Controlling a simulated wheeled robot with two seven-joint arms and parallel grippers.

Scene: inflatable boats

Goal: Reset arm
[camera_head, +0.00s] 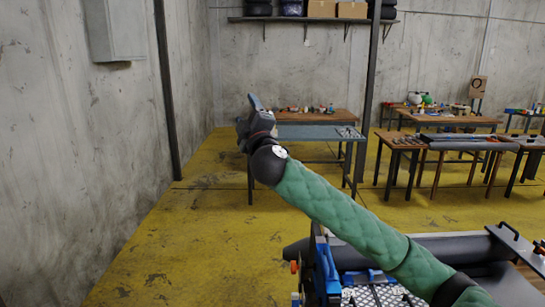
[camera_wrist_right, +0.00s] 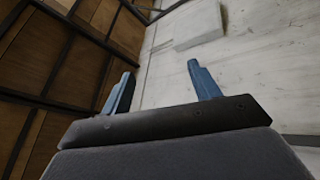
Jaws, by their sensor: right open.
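My right arm, in a green quilted sleeve, reaches up and left across the head view. My right gripper (camera_head: 250,105) is at its far end, raised in the air. In the right wrist view, its two blue fingers (camera_wrist_right: 160,85) are apart with nothing between them. My left gripper does not show in either view.
A workbench (camera_head: 308,133) with small items stands behind the raised gripper. More tables (camera_head: 450,121) stand at the right. A concrete wall (camera_head: 90,140) with a grey box (camera_head: 118,32) runs along the left. The yellow floor (camera_head: 190,250) at left is clear.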

